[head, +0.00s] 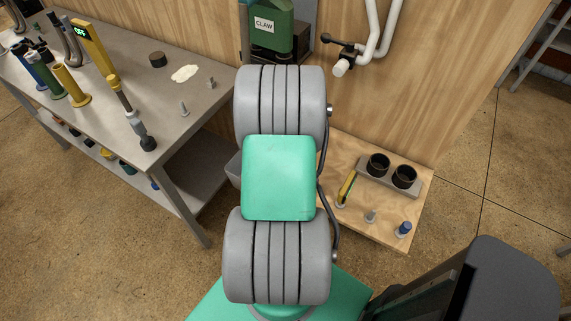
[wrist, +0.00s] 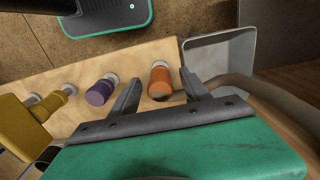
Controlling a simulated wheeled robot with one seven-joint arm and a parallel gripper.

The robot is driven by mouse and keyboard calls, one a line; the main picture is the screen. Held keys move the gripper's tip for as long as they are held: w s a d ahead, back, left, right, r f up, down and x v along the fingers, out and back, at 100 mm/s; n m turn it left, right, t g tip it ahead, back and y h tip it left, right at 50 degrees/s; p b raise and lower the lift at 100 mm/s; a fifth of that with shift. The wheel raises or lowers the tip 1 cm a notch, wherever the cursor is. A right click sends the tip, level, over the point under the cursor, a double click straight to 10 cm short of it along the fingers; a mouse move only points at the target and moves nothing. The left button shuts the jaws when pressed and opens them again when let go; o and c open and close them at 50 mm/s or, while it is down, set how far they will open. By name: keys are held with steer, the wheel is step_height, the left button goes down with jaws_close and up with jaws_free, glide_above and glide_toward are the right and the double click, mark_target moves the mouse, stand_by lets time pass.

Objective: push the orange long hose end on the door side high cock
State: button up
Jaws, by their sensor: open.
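In the wrist view an orange cylindrical hose end (wrist: 161,84) stands in a pale grey holder on a wooden surface. My gripper (wrist: 158,90) is open, with one finger on each side of the orange piece in the picture. I cannot tell whether either finger touches it. The orange piece does not show in the head view, where my arm covers the middle. In the head view a cock with a white outlet (head: 341,68) and a black lever is on the wooden wall, under white pipes. I cannot tell whether it is the door side one.
A purple piece (wrist: 99,93) and a yellow piece (wrist: 47,105) stand left of the orange one. A grey bench (head: 205,105) with several tools is at left. A low wooden shelf (head: 385,222) holds two black cups (head: 391,171). A green container (head: 270,25) is by the wall.

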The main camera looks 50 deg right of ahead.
steer(key=shift+f, duration=0.1)
steer(key=shift+c, duration=0.2)
jaws_close()
stand_by(0.4)
